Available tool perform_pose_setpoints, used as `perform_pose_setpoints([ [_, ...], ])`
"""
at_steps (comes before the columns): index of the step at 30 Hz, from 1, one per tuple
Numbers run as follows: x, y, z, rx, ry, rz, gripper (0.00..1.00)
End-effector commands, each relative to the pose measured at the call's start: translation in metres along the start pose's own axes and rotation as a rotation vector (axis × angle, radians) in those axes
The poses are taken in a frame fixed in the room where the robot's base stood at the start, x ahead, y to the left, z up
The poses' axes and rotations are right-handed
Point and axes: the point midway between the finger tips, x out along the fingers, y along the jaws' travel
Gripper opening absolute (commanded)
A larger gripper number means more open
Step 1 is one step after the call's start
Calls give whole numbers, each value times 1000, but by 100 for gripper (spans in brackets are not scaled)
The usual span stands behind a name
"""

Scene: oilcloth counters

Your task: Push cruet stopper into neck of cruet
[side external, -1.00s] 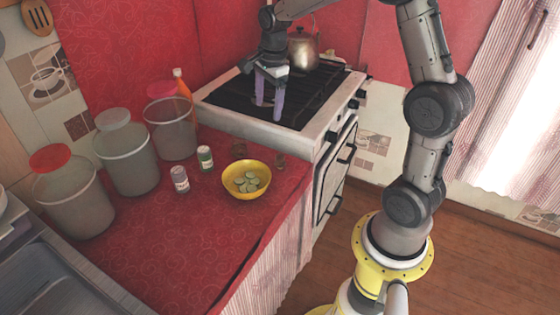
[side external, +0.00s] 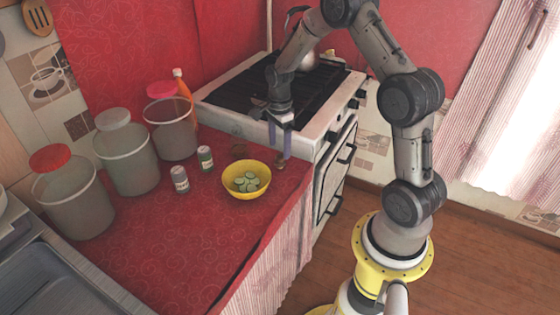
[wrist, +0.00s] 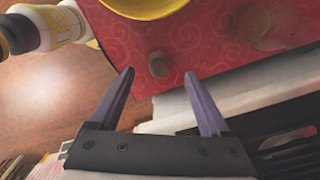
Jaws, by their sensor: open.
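A small brownish piece, which looks like the cruet stopper (side external: 280,163), stands on the red counter just right of the yellow bowl. In the wrist view the stopper (wrist: 160,64) shows as a small round shape near the counter edge. A brownish glass vessel, probably the cruet (side external: 238,150), stands behind the bowl. It also shows at the upper right of the wrist view (wrist: 262,22). My gripper (side external: 279,144) is open and empty, its purple fingers pointing down above the counter's stove-side edge. In the wrist view the stopper appears between the fingertips (wrist: 159,72), seemingly below them.
The yellow bowl (side external: 246,192) with pale green slices sits close to the stopper and cruet. Two small shakers (side external: 180,180) and several large lidded jars (side external: 125,155) stand to the left. The stove (side external: 255,90) adjoins the counter. The front counter is clear.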

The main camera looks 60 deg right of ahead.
Motion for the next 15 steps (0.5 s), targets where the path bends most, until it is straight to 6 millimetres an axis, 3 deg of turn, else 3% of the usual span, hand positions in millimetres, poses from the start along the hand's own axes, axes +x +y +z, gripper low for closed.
perform_pose_setpoints([
  [9,43,1,-2,0,0,5,81],
  [15,50,0,-2,0,0,1,81],
])
